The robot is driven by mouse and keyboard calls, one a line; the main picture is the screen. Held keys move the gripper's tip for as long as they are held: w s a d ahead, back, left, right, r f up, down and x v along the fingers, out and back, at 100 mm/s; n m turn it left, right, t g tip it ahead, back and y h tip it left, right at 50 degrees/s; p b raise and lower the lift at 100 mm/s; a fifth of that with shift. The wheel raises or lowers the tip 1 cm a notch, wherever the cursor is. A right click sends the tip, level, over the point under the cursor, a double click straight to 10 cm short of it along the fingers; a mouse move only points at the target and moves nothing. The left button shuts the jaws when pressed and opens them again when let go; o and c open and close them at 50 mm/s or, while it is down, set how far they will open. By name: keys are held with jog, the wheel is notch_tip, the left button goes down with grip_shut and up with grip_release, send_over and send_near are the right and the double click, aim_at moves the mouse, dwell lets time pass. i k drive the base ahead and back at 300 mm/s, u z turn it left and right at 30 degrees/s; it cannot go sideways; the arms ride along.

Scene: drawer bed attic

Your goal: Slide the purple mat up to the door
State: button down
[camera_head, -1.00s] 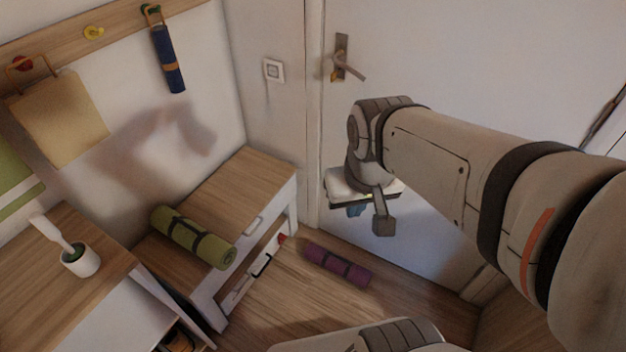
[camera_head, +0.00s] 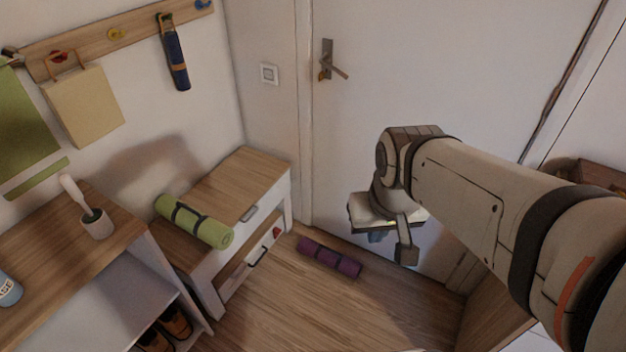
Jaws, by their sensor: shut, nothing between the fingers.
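The purple mat (camera_head: 328,257) is rolled up with dark straps and lies on the wooden floor, near the foot of the white door (camera_head: 400,85). A strip of floor shows between the mat and the door. My gripper (camera_head: 378,236) hangs in front of the door, above the floor and to the right of the mat. It is apart from the mat and shut, with nothing held. Its fingertips are partly hidden behind the wrist.
A drawer bench (camera_head: 250,181) with a green rolled mat (camera_head: 194,222) stands left of the purple mat. A shelf unit (camera_head: 60,245) with shoes is at the lower left. A wooden cabinet (camera_head: 505,300) is at the lower right. The floor (camera_head: 300,310) in front is clear.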

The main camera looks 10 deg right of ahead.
aim_at(336, 261)
jog(key=u, duration=0.05)
jog(key=i, duration=1)
jog(key=z, duration=0.05)
